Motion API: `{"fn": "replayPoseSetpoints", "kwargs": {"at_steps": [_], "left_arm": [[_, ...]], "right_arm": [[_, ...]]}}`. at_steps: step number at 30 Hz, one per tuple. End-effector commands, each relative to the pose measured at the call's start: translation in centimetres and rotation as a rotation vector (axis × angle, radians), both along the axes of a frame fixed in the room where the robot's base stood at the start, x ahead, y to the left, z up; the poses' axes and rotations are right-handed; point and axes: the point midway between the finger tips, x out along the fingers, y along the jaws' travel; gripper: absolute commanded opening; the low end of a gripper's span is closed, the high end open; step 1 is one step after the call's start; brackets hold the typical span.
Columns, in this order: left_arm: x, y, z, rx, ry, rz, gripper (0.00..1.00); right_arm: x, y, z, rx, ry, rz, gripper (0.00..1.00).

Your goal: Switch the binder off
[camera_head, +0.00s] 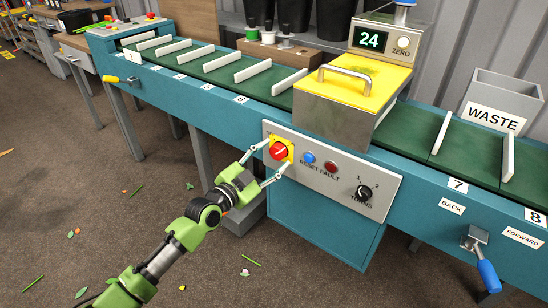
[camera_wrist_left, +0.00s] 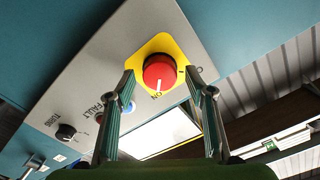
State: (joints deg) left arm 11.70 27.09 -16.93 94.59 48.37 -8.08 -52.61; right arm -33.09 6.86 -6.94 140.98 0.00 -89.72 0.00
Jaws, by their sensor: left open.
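The binder's switch is a red rotary knob (camera_head: 277,152) on a yellow plate at the left end of the grey control panel (camera_head: 330,172). In the left wrist view the knob (camera_wrist_left: 159,73) has a white line pointing toward the word ON. Another mark beside the plate is partly hidden by a finger. My left gripper (camera_head: 273,157) is open, with its fingers on either side of the knob; it also shows in the left wrist view (camera_wrist_left: 161,80). I cannot tell whether the fingers touch it. The binder (camera_head: 352,95) has a yellow lid. My right gripper is not in view.
A blue reset button (camera_head: 309,158), a red fault light (camera_head: 331,167) and a black TURNS dial (camera_head: 364,192) sit right of the knob. A blue-handled lever (camera_head: 487,275) hangs farther right. The green belt (camera_head: 225,70) with white dividers runs above.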

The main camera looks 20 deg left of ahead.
Motion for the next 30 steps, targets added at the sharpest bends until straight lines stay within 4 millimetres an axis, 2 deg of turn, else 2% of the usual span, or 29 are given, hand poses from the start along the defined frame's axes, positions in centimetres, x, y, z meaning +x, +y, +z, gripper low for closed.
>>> {"fn": "replayPoseSetpoints", "kwargs": {"at_steps": [4,13,17,18,30], "left_arm": [[0.92,-0.41,0.01,-0.001,0.000,-0.001,0.49],[1.04,-0.43,-0.01,0.000,0.002,0.000,0.49],[1.04,-0.42,-0.01,-0.001,0.001,-0.001,0.16],[1.03,-0.42,-0.01,-0.001,0.001,-0.001,0.11],[1.03,-0.40,0.02,-0.047,0.018,0.000,0.11]], "right_arm": [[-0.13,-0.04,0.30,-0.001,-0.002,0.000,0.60],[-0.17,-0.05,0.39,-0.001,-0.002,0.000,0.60],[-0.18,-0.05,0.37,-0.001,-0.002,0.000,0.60],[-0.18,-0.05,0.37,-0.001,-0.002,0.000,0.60],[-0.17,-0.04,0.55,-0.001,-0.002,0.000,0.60]]}}
